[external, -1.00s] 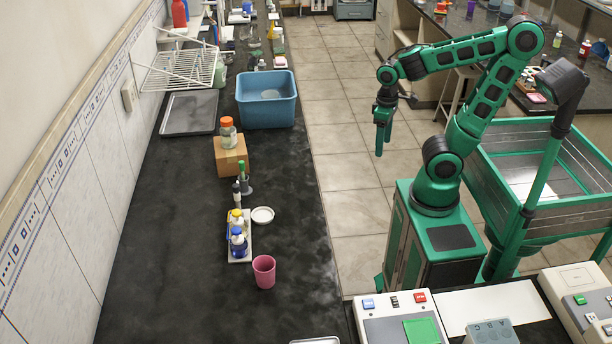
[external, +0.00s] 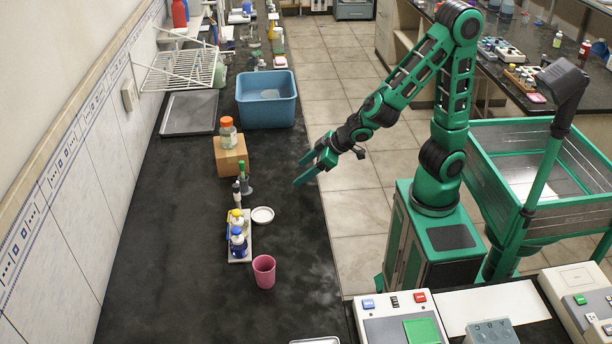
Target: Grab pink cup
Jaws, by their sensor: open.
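The pink cup (external: 264,272) stands upright on the dark bench, near the front end of the row of bench items. My gripper (external: 298,172) is open and empty, above the bench's right edge. It points to the left and down. It is apart from the cup, farther back along the bench and to its right. Nothing hides the cup.
A white tray (external: 240,257) with blue and yellow bottles stands just behind the cup on its left. A white dish (external: 262,215), a cardboard box (external: 230,157) with a jar on it and a blue tub (external: 266,100) stand farther back. The bench right of the cup is clear.

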